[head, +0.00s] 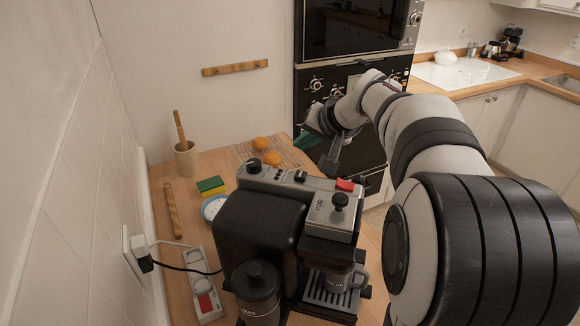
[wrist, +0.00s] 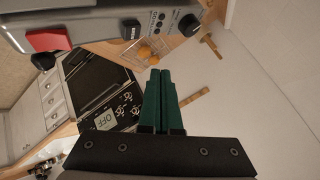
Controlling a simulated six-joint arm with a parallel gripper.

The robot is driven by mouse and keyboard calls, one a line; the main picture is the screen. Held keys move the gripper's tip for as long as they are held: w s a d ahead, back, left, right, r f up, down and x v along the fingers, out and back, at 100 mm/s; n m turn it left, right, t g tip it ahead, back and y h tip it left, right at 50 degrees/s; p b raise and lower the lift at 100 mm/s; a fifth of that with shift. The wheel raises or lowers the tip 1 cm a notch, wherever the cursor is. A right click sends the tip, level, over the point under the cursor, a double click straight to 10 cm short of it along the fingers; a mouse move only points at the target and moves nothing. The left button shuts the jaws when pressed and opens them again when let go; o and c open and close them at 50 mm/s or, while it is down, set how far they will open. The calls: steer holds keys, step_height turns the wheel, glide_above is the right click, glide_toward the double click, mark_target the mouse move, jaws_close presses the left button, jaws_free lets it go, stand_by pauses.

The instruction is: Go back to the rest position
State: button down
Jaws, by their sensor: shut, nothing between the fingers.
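My gripper (head: 309,141) is at the end of my arm, behind the coffee machine and beside the oven front in the head view. Its green fingers (wrist: 160,100) are shut together and empty in the wrist view. The wall oven (head: 335,100) stands behind my gripper, with knobs and a dark door. It also shows in the wrist view (wrist: 95,85), with a display reading OFF. The coffee machine (head: 262,222) stands on the wooden counter in front of my gripper, and its top edge shows in the wrist view (wrist: 90,22).
Two oranges (head: 272,158) lie near a wire rack behind the coffee machine. A sponge (head: 211,186), a utensil pot (head: 185,155), a white-rimmed dish (head: 212,207) and a power strip (head: 203,285) with a cable occupy the left counter. A metal cup (head: 337,274) stands on the drip tray.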

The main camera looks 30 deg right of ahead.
stand_by(0.4)
steer(key=s+a+f+g, duration=0.1)
steer(key=s+a, duration=0.1)
steer(key=a, duration=0.2)
steer(key=s+a+f+g+y, duration=0.1)
steer(key=s+a, duration=0.2)
steer(key=s+a+f+n, duration=0.1)
steer(key=s+a, duration=0.2)
steer(key=a, duration=0.1)
steer(key=shift+a+g+y, duration=0.3)
steer(key=shift+a+g, duration=0.05)
steer(key=shift+g, duration=0.05)
steer(key=s+a+f+g, duration=0.2)
steer(key=s+a+f, duration=0.1)
steer(key=s, duration=0.5)
steer(key=s+a+f+g, duration=0.2)
steer(key=s+a+f, duration=0.1)
steer(key=s, duration=0.6)
steer(key=s+a+f+n+g, duration=0.1)
steer(key=s+a+f+g, duration=0.1)
steer(key=s, duration=0.6)
step_height(320, 180, down, 2)
steer(key=shift+s+a+f+g+h, duration=0.1)
steer(key=shift+s+a+g+h, duration=0.25)
steer(key=shift+a, duration=0.4)
stand_by(2.7)
